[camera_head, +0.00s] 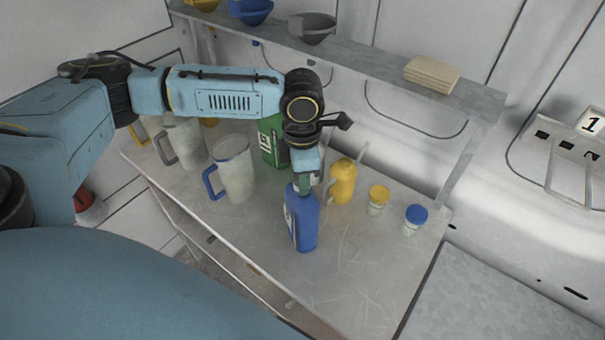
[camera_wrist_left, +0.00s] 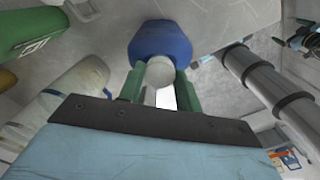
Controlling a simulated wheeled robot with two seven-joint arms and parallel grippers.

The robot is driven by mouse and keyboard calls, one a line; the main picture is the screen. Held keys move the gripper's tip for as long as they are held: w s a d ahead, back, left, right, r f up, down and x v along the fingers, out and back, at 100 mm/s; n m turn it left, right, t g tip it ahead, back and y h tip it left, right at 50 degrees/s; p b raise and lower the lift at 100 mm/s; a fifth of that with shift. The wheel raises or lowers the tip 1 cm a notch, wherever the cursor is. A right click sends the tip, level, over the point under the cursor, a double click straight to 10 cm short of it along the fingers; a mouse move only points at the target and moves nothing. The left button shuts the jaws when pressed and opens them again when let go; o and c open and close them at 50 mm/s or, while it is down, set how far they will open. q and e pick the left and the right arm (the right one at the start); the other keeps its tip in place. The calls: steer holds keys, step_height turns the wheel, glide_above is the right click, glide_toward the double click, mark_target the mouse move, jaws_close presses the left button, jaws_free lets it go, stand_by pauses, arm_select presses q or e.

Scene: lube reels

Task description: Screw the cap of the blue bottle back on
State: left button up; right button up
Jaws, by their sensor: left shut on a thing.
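The blue bottle (camera_head: 302,222) stands upright on the metal table, with a light label on its left side. My left gripper (camera_head: 305,184) is right above its neck, pointing down, and its fingers hide the bottle's top in the head view. In the left wrist view the green fingers are closed on a round white cap (camera_wrist_left: 160,72), in line with the blue bottle (camera_wrist_left: 160,40). I cannot tell whether the cap is seated on the neck or just above it. My right gripper is not in view.
A pitcher with a blue handle (camera_head: 236,172) and a green container (camera_head: 270,145) stand left of the bottle. A yellow oil can (camera_head: 342,180), a yellow-capped jar (camera_head: 377,201) and a blue-capped jar (camera_head: 415,218) stand to its right. The table's front right is clear.

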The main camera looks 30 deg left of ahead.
arm_select(q)
steer(key=o, duration=1.4)
